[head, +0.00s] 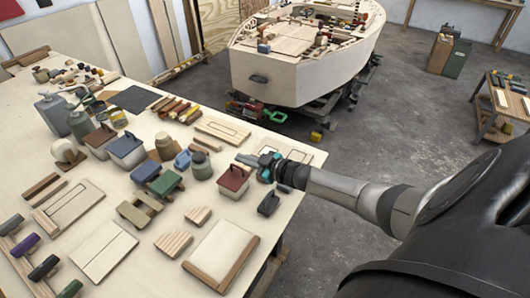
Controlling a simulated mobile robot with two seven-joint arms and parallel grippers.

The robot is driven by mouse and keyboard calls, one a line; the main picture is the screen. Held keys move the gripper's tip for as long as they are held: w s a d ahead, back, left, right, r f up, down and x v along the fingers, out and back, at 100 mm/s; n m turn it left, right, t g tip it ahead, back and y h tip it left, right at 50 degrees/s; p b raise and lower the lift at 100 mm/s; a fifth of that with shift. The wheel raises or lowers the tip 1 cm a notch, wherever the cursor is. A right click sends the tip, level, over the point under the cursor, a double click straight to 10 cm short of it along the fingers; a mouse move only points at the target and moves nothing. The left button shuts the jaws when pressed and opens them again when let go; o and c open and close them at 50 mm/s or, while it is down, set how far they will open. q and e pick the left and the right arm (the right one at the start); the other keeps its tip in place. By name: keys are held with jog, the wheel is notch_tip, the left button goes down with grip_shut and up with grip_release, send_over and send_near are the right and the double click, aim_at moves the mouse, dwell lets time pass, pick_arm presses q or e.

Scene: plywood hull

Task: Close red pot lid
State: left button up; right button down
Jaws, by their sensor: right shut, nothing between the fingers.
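A square, pale pot with a flat red-brown lid (234,178) stands near the right edge of the plywood table. The lid lies over the pot's top; at this size I cannot tell whether it is fully seated. My right gripper (243,159) reaches in from the right, just behind the lid, its fingers shut and empty. I cannot tell whether the fingertips touch the lid. My left gripper is not in view.
A small dark object (268,204) sits in front right. Wooden boards (222,252) lie nearer. A wooden boat hull (285,75) stands behind.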

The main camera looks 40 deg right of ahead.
jog(key=p+v, duration=0.1)
jog(key=v, duration=0.7)
jog(key=shift+d, duration=0.25)
